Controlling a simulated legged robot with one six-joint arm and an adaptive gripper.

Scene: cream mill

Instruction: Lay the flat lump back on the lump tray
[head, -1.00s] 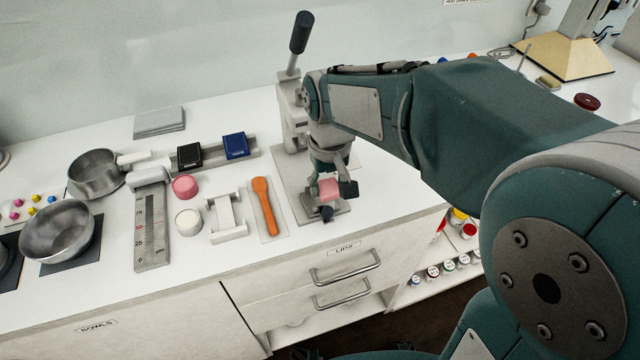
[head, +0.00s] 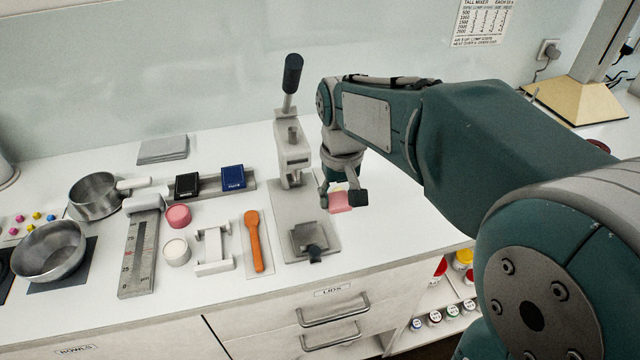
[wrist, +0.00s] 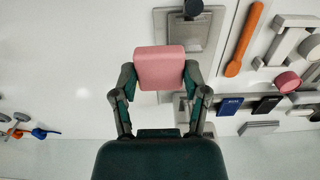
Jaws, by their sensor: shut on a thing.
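A flat pink lump (head: 341,203) is held between the fingers of my gripper (head: 343,196), just right of the lever press (head: 292,150). In the wrist view the lump (wrist: 160,66) fills the space between the two fingertips (wrist: 160,76), with its broad face toward the camera. The lump appears held above the white bench, apart from the press plate. I cannot make out a tray that is clearly the lump tray; the bench behind my arm is hidden in the head view.
The press base (head: 292,205) is left of my gripper. An orange spatula (head: 254,240), white holder (head: 213,250), pink puck (head: 178,216) and metal bowl (head: 50,250) lie further left. Small coloured items (wrist: 25,131) show at the left in the wrist view.

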